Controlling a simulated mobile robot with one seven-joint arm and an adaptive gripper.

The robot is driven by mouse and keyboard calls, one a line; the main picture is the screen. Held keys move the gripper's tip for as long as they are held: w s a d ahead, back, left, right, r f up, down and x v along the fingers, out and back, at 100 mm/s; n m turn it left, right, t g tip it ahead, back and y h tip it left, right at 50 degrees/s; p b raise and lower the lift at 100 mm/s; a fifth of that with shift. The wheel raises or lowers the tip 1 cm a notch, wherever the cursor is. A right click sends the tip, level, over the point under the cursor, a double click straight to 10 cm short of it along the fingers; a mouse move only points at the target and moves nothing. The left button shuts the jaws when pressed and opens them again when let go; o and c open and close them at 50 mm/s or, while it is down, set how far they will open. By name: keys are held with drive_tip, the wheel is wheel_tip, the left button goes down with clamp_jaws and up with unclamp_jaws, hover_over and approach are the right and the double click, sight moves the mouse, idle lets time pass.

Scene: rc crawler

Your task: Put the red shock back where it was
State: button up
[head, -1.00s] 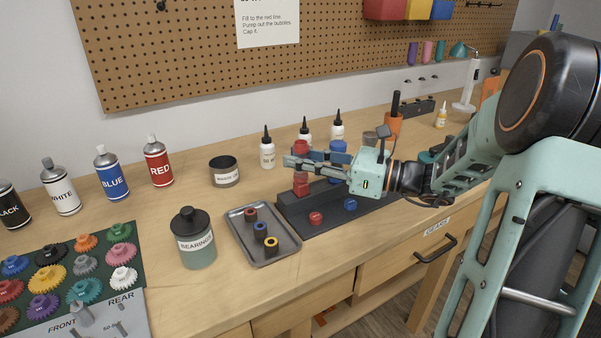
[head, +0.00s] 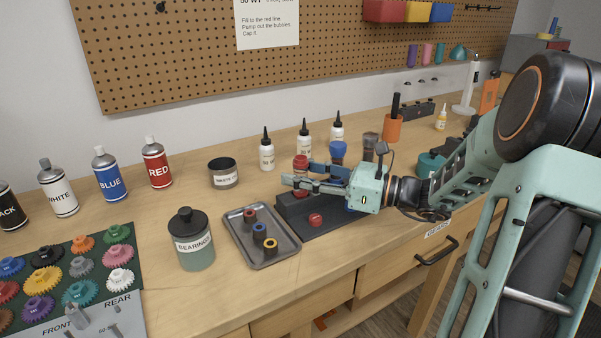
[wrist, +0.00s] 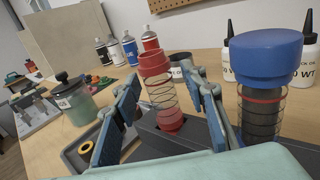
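The red shock (wrist: 160,92), with a red cap, a coil spring and a red lower end, stands in the dark stand (wrist: 150,145) in the wrist view. Its lower tip is hidden in the stand. My gripper (head: 300,177) is open around the shock, one finger on each side (wrist: 165,105), with visible gaps. The blue shock (wrist: 265,85) stands to the right in the wrist view, and its blue cap (head: 338,149) shows in the head view.
A metal tray with colored rings (head: 284,253) and a bearings jar (head: 193,240) are left of the stand. White bottles (head: 267,152) stand behind it. A round red piece (head: 316,220) is on the stand's front. The bench front is mostly clear.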

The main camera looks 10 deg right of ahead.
drive_tip(key=shift+r, duration=0.15)
drive_tip(key=shift+s+d, duration=0.15)
drive_tip(key=shift+d, duration=0.15)
drive_tip(key=p+v, duration=0.1)
drive_tip(key=v, duration=1)
drive_tip(key=shift+s+d+p, duration=0.15)
drive_tip(key=shift+p, duration=0.25)
